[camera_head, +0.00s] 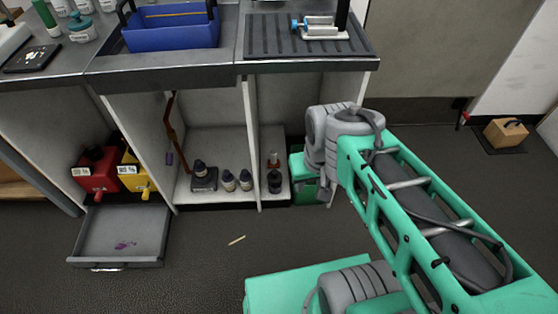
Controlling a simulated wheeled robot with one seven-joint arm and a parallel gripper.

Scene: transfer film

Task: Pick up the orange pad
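I cannot make out an orange pad for certain anywhere in this view. My green arm with grey joints reaches in from the lower right to the front of the open cabinet. The fingers of my gripper do not show, so I cannot see what it holds or touches.
A blue tote (172,30) and a dark ribbed mat (270,40) sit on the counter. Below, an open drawer (90,240) juts out at left, near red (97,172) and yellow (133,176) containers. Small dark bottles (229,181) stand inside the cabinet. A pale stick (237,240) lies on open floor.

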